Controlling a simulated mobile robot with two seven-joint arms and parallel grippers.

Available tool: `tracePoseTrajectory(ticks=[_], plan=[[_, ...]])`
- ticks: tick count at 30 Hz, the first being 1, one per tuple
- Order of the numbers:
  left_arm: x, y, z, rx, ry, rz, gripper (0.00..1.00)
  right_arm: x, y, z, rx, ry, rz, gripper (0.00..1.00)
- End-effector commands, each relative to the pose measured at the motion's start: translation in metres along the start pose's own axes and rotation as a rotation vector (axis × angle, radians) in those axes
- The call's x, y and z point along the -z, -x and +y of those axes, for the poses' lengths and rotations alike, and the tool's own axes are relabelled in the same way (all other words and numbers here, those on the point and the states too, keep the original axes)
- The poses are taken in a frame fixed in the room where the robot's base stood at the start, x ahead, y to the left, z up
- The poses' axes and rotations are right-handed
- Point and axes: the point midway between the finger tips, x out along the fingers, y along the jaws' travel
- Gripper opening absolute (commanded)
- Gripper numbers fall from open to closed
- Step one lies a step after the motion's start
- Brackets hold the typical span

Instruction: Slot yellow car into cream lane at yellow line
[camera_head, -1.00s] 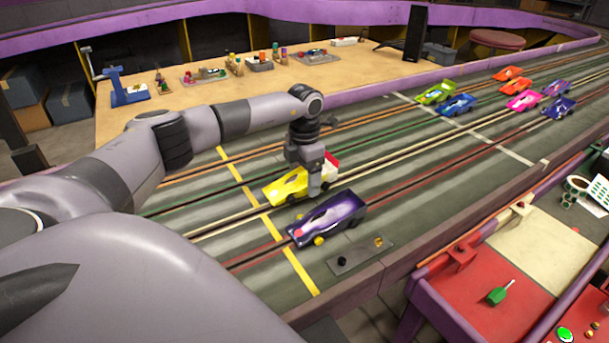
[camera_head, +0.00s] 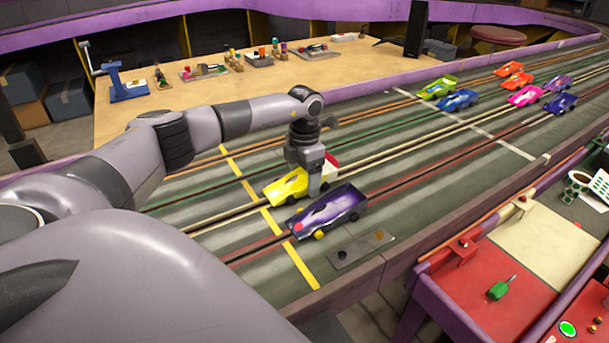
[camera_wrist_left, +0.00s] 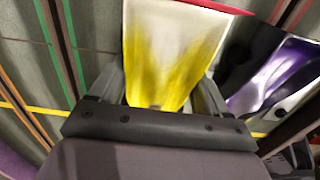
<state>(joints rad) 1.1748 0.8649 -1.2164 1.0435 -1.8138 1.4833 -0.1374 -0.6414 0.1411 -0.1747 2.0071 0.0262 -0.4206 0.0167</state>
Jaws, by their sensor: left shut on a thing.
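My left gripper (camera_head: 317,184) is shut on the yellow car (camera_head: 285,187), which has a red and white rear end. The car is at the yellow line (camera_head: 268,217), over the cream lane (camera_head: 226,218), with its nose toward the lower left. I cannot tell whether its underside sits in the slot. In the left wrist view the car (camera_wrist_left: 172,50) lies between the two fingers (camera_wrist_left: 160,95). A dark purple car (camera_head: 328,212) stands beside it, on the red lane side.
Several cars, including a green one (camera_head: 438,88) and a blue one (camera_head: 457,100), stand farther up the track near a white line. A small metal plate (camera_head: 361,249) lies by the near edge. A red and cream bench (camera_head: 540,243) is at the right.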

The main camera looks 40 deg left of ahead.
Motion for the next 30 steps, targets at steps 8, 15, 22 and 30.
tracePoseTrajectory(ticks=[8,15,22,30], plan=[[0.0,-0.002,0.0,0.0,0.0,-0.001,1.0,-0.001,-0.001,0.0,0.0,0.0,0.0,0.43],[0.0,0.004,0.0,0.0,0.0,0.0,1.0,-0.001,0.0,0.001,-0.001,0.003,-0.001,0.43],[-0.001,0.041,0.0,0.0,0.0,-0.004,1.0,0.0,0.001,0.002,-0.001,0.009,0.0,0.43],[0.0,0.068,0.0,0.0,0.0,-0.001,1.0,-0.001,0.001,0.003,-0.002,0.011,-0.001,0.43]])
